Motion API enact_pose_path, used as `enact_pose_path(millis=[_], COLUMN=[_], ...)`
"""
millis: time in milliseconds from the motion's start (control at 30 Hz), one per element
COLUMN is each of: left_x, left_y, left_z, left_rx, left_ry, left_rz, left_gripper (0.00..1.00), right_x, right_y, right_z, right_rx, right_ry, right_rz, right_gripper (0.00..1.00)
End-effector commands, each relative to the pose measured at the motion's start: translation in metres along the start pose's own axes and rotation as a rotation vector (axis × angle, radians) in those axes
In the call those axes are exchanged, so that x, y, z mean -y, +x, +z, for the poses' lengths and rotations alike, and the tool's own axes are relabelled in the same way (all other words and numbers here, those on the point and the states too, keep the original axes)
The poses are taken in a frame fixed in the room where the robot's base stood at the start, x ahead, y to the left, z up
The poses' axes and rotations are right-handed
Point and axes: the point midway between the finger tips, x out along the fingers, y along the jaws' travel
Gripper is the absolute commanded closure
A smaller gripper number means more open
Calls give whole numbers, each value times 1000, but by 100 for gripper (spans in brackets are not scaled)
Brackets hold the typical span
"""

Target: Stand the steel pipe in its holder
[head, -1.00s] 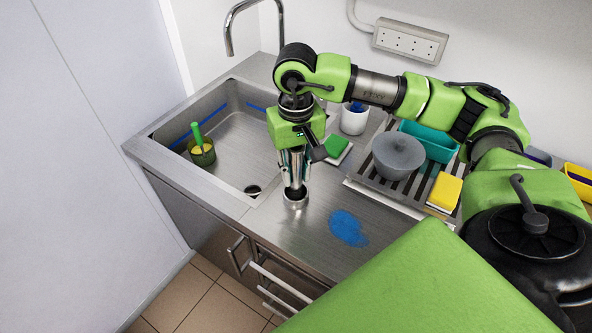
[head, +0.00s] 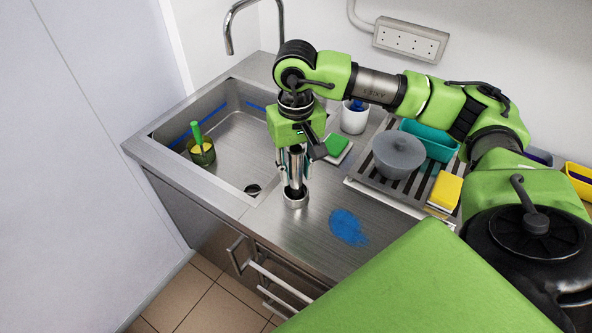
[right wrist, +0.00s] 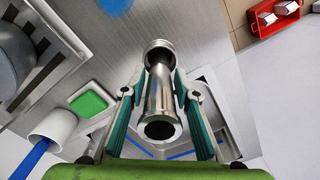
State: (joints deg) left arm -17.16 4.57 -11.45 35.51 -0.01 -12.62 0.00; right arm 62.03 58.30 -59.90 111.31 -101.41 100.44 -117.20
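The steel pipe (head: 296,172) stands about upright on the counter, its lower end inside a short round steel holder (head: 295,200). In the right wrist view the pipe (right wrist: 159,95) runs from its open near end down into the ring of the holder (right wrist: 160,48). My right gripper (head: 294,178) points down around the pipe. In the right wrist view the fingers of my right gripper (right wrist: 160,80) are spread on both sides of the pipe, with a narrow gap showing on each side. The pipe's foot inside the holder is hidden. My left gripper is not in view.
A sink (head: 232,135) with a yellow-green cup (head: 202,154) lies to the left. A blue spill (head: 347,227) is on the counter right of the holder. Behind are a green sponge (head: 337,145), a white cup (head: 354,119) and a grey pot (head: 398,155) on a drain rack.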

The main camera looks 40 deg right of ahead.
Motion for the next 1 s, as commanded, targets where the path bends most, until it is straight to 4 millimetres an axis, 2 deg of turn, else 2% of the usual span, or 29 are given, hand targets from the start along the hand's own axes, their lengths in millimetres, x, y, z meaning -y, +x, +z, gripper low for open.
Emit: enact_pose_path(millis=[33,1000], left_x=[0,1], left_y=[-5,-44], left_z=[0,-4], left_rx=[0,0], left_ry=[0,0], left_rz=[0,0], left_gripper=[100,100], right_x=[0,0], right_y=[-7,-85], right_z=[0,0], right_rx=[-1,-1], right_ry=[0,-1], right_rz=[-1,0], right_gripper=[72,72])
